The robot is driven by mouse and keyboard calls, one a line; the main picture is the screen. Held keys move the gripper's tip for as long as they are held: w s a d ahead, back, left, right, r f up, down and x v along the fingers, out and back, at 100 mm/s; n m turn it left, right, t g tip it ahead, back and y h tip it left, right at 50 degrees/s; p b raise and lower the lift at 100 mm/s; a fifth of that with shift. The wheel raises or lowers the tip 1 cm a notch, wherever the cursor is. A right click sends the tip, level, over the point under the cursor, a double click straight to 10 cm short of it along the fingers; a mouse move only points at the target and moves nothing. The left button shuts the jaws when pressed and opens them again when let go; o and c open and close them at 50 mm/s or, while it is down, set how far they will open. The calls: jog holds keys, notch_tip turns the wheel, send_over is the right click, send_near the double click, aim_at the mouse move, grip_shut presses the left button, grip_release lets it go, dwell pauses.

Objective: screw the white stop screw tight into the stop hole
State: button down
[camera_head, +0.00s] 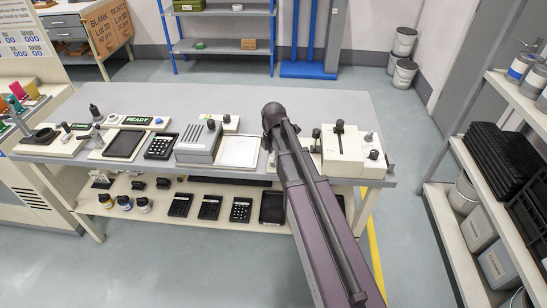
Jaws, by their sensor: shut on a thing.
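My dark purple arm reaches from the lower right up over the workbench (330,104), and its far joint is above the bench's middle right. My gripper cannot be made out; the arm hides whatever is beneath and behind it. I cannot make out the white stop screw or the stop hole. A cream machine (342,158) with black knobs stands on the bench just right of the arm. A grey block-shaped device (198,141) and a pale flat tray (240,166) are just left of the arm.
Left along the bench are a black keypad (160,146), a dark tray (125,158) and a green READY sign (137,120). The lower shelf (160,221) holds jars and keypads. A rack with stacked black trays (500,158) stands right. The back strip of the bench is clear.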

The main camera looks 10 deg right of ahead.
jog(key=m, duration=0.3)
jog(key=shift+s+m, duration=0.2)
jog(key=shift+m, duration=0.2)
jog(key=shift+c, duration=1)
grip_release()
jog(key=shift+f, duration=0.1)
jog(key=shift+w, duration=0.1)
jog(key=shift+r+p, duration=0.3)
jog(key=shift+r, duration=0.05)
notch_tip(320, 180, up, 6)
jog(key=p, duration=0.5)
jog(key=shift+w+f, duration=0.1)
jog(key=shift+f, duration=0.15)
